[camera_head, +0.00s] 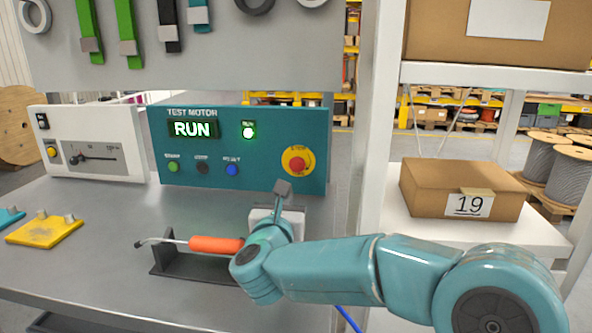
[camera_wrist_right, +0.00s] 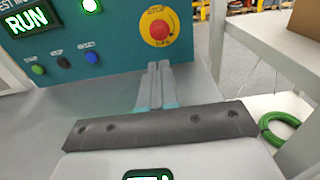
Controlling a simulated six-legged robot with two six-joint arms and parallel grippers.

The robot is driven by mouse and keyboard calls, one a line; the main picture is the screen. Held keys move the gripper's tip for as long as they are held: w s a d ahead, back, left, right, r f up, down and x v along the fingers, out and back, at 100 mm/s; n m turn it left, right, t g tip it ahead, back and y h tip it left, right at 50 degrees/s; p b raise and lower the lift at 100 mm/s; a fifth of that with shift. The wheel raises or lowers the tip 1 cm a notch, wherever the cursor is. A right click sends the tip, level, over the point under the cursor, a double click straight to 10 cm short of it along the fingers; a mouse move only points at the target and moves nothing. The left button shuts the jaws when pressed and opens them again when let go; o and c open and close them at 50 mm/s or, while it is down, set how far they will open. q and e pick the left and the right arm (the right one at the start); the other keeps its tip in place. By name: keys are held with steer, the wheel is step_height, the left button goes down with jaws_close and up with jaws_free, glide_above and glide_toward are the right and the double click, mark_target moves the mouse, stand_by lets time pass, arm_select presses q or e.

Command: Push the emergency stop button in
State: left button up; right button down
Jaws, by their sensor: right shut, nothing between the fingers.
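The emergency stop button (camera_head: 297,163) is a red mushroom head on a yellow disc, at the right of the teal TEST MOTOR panel (camera_head: 240,117). The panel display reads RUN and a green lamp beside it is lit. In the right wrist view the red button (camera_wrist_right: 159,30) is at the top centre. My right gripper (camera_head: 283,187) is shut and empty, below and in front of the button, apart from it. In the right wrist view its fingertips (camera_wrist_right: 160,68) lie together and point toward the button. My left gripper is not in view.
An orange-handled tool (camera_head: 215,244) rests on a dark stand left of my right wrist. Green, black and blue buttons (camera_head: 232,169) line the panel's lower left. A white instrument box (camera_head: 97,140) stands left. A cardboard box (camera_head: 460,189) sits on the right shelf.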

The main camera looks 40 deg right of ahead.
steer(key=p, duration=0.3)
glide_toward(297, 167)
steer(key=x, duration=0.7)
steer(key=shift+a, duration=0.1)
